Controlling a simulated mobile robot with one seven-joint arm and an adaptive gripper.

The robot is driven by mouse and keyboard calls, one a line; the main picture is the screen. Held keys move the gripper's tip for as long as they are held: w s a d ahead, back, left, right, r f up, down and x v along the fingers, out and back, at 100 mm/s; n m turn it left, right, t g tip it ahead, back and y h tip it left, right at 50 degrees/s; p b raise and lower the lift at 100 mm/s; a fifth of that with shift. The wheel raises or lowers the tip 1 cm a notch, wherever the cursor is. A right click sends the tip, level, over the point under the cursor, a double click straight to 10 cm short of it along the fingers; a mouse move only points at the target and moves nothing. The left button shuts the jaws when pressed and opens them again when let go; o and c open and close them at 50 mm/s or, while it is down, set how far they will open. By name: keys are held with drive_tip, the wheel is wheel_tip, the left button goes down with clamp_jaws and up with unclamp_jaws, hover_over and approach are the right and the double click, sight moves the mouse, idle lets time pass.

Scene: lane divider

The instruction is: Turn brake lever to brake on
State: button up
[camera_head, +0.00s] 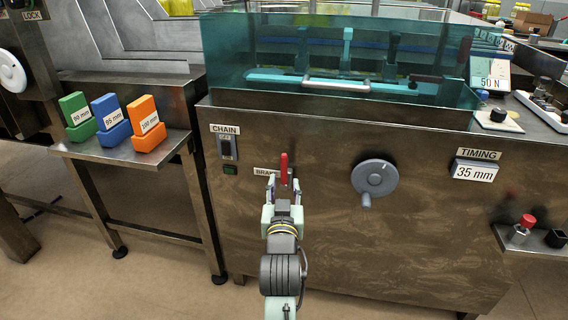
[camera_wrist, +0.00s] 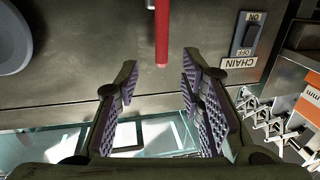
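The red brake lever (camera_head: 284,168) stands upright on the steel machine front, beside a partly hidden label (camera_head: 264,172) reading "BRA…". My gripper (camera_head: 283,184) is open in front of the lever, with its fingertips left and right of it in the head view. The lever's lower part is hidden by my gripper there. In the wrist view, which is turned over, the red lever (camera_wrist: 161,35) comes down from the top edge and ends in the gap between the open fingers of my gripper (camera_wrist: 158,82). I see no finger touching it.
A grey handwheel (camera_head: 374,178) sticks out to the right. A teal clear guard (camera_head: 340,60) rises above. A side shelf (camera_head: 120,152) with coloured blocks stands left.

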sight(284, 165)
drive_tip(key=w, duration=0.3)
drive_tip(key=w+p, duration=0.1)
drive_tip(key=w, duration=0.6)
drive_tip(key=shift+w+d+r, duration=0.1)
drive_tip(key=shift+w+d, duration=0.05)
drive_tip(key=shift+d, duration=0.15)
drive_tip(key=shift+c, duration=0.2)
clamp_jaws()
